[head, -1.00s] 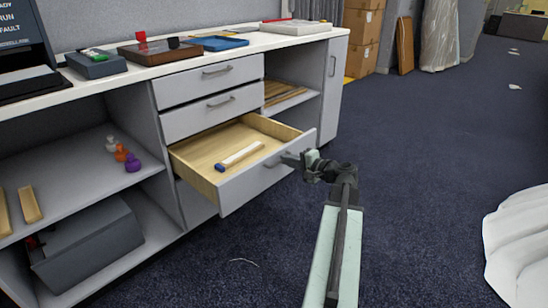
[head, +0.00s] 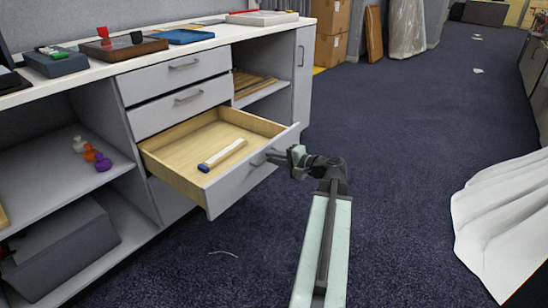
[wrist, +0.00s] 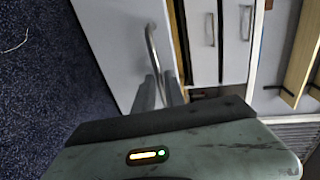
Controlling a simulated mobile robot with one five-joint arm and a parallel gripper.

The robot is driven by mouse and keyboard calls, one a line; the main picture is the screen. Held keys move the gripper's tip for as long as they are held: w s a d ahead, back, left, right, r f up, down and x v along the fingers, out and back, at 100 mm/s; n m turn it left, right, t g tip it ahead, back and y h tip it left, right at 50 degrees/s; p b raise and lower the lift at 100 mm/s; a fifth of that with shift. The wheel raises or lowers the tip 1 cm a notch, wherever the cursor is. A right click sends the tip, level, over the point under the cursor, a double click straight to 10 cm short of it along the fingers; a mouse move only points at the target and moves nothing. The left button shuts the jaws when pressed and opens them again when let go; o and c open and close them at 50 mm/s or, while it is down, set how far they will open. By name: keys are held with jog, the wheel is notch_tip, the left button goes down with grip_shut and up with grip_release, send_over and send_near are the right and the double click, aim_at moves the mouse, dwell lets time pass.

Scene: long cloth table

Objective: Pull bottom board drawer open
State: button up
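The bottom drawer (head: 244,182) stands well out from the cabinet in the head view, its wooden inside showing. A white stick with a blue end (head: 222,155) lies in it. The drawer's metal handle (wrist: 152,48) runs between my gripper's fingers in the wrist view. My gripper (head: 277,155) is at the drawer front, its fingers close together on the handle (head: 262,161). The fingertips are small and partly hidden in the head view. The two drawers above, the top one (head: 172,79) and the middle one (head: 180,108), are shut.
Shelves with small coloured figures (head: 90,155) and a dark grey box (head: 62,248) are left of the drawers. The white worktop (head: 228,34) holds trays and boxes. White draped cloth (head: 505,220) is at the right. Carpet (head: 400,135) is clear between them.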

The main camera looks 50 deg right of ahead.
jog(key=shift+o, duration=0.8)
jog(key=p+v, duration=0.1)
jog(key=v, duration=0.6)
jog(key=shift+s+p, duration=0.3)
jog(key=shift+s, duration=0.1)
jog(key=shift+r, duration=0.1)
